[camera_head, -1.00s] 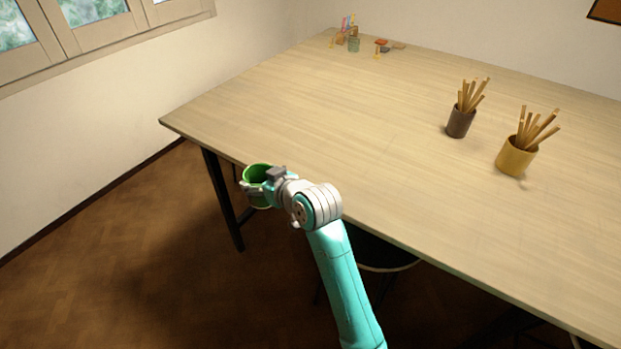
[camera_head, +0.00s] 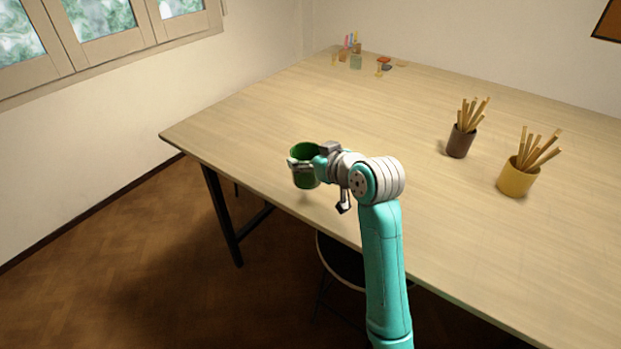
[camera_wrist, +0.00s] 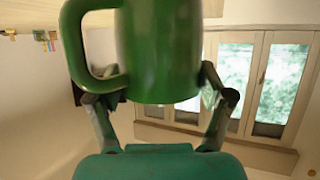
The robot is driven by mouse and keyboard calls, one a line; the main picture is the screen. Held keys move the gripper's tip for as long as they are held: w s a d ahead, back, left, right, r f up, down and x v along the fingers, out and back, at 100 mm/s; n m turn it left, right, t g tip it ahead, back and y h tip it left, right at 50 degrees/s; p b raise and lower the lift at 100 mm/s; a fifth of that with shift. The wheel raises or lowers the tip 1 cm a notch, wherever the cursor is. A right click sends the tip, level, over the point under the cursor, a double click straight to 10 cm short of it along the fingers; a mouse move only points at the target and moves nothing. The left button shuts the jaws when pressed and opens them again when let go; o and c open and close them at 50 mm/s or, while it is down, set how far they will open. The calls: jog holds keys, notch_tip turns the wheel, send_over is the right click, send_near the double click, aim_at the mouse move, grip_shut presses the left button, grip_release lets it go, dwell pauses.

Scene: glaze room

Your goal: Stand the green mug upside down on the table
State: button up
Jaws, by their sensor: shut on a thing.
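The green mug (camera_head: 306,178) is held in my gripper (camera_head: 308,164), just above the table's (camera_head: 400,120) near-left edge area. In the head view its open mouth faces up and its dark green inside shows, so it is roughly upright. In the wrist view the mug (camera_wrist: 160,50) fills the upper middle, with its handle (camera_wrist: 72,45) at the left. My gripper (camera_wrist: 155,88) is shut on the mug, with one finger on each side. The fingertips are partly hidden by the mug.
A dark brown cup with sticks (camera_head: 460,142) and a yellow cup with sticks (camera_head: 518,178) stand on the right of the table. Small items, including a greenish cup (camera_head: 356,62), stand at the far corner. A stool (camera_head: 340,262) is under the near edge. The middle of the table is clear.

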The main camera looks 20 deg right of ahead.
aim_at(310, 174)
jog(key=shift+f, duration=2.6)
jog(key=o, duration=1.3)
jog(key=shift+f, duration=0.15)
jog(key=shift+s+r, duration=0.1)
jog(key=shift+r, duration=0.1)
jog(key=v, duration=1.1)
jog(key=shift+s+d+r, duration=0.1)
jog(key=shift+s+r, duration=0.05)
jog(key=shift+s, duration=0.25)
